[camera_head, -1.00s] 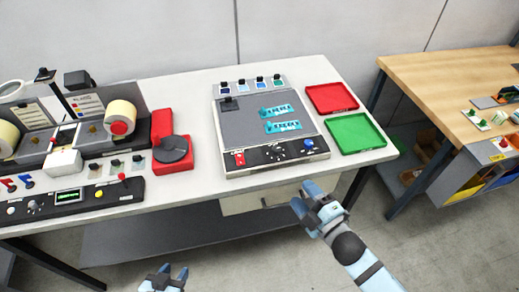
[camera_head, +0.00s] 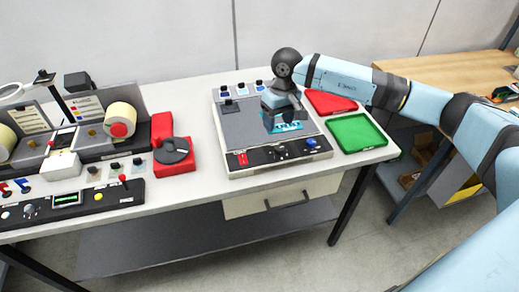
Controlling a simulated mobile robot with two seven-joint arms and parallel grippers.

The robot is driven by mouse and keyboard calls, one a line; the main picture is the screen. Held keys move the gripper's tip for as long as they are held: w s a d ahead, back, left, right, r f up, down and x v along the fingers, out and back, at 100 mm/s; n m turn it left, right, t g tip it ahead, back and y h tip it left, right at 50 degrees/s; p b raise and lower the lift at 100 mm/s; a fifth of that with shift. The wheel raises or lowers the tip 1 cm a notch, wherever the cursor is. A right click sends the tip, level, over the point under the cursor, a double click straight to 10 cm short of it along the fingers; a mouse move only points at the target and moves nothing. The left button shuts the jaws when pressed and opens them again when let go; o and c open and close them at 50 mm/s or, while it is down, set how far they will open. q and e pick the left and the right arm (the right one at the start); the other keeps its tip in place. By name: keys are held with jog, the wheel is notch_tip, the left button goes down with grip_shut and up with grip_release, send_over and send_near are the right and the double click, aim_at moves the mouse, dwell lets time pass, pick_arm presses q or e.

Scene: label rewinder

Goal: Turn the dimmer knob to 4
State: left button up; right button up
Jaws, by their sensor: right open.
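A black control strip (camera_head: 256,157) runs along the front of the grey station (camera_head: 232,125) at the middle of the table. A small dark knob with pale marks around it (camera_head: 281,152) sits mid-strip. Its pointer setting is too small to read. Another knob (camera_head: 30,212) is on the left machine's panel; I cannot tell from labels which one is the dimmer. My right gripper (camera_head: 283,121) points down over the station's grey top, behind the strip, open and apart from the knobs. It partly hides the teal-patterned pieces (camera_head: 290,127). My left gripper is out of view.
A red tray (camera_head: 328,103) and a green tray (camera_head: 357,132) lie right of the station, the red one partly behind my right arm. A red base with a black disc (camera_head: 173,152) stands to the left. The table's front edge below the strip is clear.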

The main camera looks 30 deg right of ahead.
aim_at(280, 148)
jog(key=shift+n+h, duration=0.3)
jog(key=shift+h, duration=0.3)
jog(key=f+p, duration=0.1)
jog(key=f, duration=0.3)
jog(key=d+f+p, duration=0.1)
jog(key=f, duration=0.2)
jog(key=w+d+f, duration=0.1)
jog(key=f, duration=0.3)
jog(key=shift+f+p, duration=0.3)
jog(key=shift+p, duration=0.1)
jog(key=shift+f, duration=0.5)
jog(key=c, duration=0.9)
